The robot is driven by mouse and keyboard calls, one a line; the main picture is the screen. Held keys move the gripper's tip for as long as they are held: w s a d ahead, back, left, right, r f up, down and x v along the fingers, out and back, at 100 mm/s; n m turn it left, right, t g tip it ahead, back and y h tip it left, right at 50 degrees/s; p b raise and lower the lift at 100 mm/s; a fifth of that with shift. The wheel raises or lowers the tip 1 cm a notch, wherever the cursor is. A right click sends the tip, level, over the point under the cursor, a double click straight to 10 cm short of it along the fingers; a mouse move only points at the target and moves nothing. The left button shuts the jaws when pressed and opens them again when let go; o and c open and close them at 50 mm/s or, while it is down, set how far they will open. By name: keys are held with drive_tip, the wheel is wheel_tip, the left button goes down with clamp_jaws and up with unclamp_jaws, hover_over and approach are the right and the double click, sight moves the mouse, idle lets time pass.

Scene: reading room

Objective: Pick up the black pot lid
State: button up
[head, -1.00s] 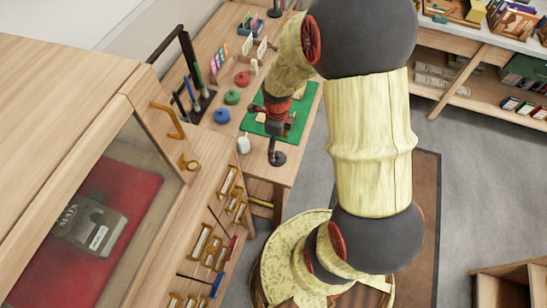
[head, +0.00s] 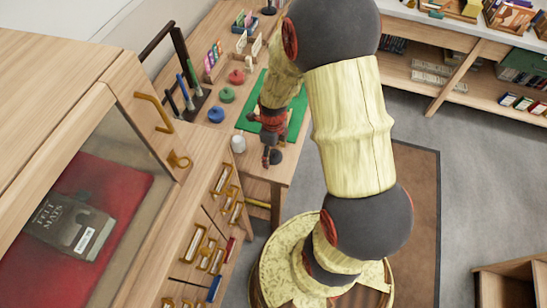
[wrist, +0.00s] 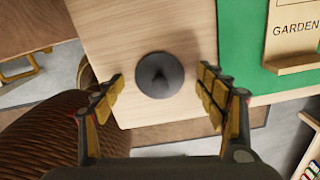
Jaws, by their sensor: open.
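The black pot lid (wrist: 160,75) is a round dark disc with a knob in its middle. In the wrist view it lies on the wooden table near its front edge, between my fingers and a little beyond their tips. In the head view the lid (head: 275,157) shows at the table's front end, partly hidden by my gripper. My gripper (head: 268,152) is above it, pointing down. In the wrist view my gripper (wrist: 160,88) is open and empty, one finger on each side of the lid. I cannot tell how high the fingertips are above the table.
A green mat (head: 251,117) lies beside the lid, with a holder labelled GARDEN (wrist: 291,35) on it. A white item (head: 238,144) and blue (head: 216,115), green (head: 227,95) and red (head: 236,77) lids stand left. A cabinet (head: 95,110) is at the left.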

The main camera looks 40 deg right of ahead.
drive_tip(key=c, duration=1.1)
drive_tip(key=shift+c, duration=0.3)
